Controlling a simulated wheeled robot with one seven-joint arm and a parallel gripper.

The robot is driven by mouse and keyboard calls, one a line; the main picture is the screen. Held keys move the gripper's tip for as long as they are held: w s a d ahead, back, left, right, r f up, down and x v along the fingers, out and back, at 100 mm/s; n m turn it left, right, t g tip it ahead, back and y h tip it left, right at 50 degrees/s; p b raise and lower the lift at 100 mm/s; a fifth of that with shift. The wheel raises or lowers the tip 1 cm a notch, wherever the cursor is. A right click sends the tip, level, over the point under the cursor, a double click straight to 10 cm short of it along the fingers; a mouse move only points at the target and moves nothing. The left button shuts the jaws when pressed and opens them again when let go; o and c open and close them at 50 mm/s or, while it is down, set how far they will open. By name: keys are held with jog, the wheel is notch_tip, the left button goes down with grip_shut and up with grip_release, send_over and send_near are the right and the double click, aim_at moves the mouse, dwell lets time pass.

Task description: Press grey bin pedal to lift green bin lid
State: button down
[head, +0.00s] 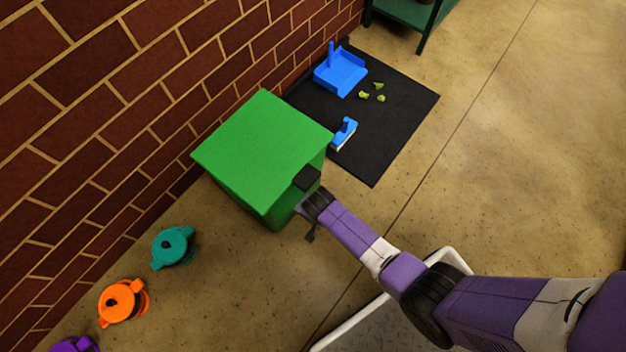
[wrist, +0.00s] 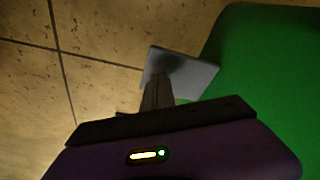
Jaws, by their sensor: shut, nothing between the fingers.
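The green bin (head: 250,185) stands on the floor by the brick wall. Its green lid (head: 262,135) lies flat and closed, with a black tab (head: 307,178) at the near right edge. The grey pedal (wrist: 199,78) shows in the wrist view as a flat plate at the bin's foot; the green bin side (wrist: 270,70) is to its right. My gripper (wrist: 160,78) is shut and empty, its fingers overlapping the pedal's left part in the picture. I cannot tell whether they touch it. In the head view my wrist hides most of the pedal area.
A black mat (head: 385,125) behind the bin holds a blue dustpan (head: 340,72), a blue brush (head: 344,132) and several green scraps (head: 380,98). Teal (head: 173,247), orange (head: 121,302) and purple (head: 75,345) lidded items line the wall at front left. Floor right of the mat is clear.

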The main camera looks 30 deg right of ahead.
jog(key=shift+f+b, duration=1.2)
jog(key=shift+f, duration=0.3)
jog(key=shift+s, duration=0.1)
dwell(0.4)
notch_tip(320, 180, up, 9)
jog(key=p, duration=0.9)
jog(key=shift+r, duration=0.15)
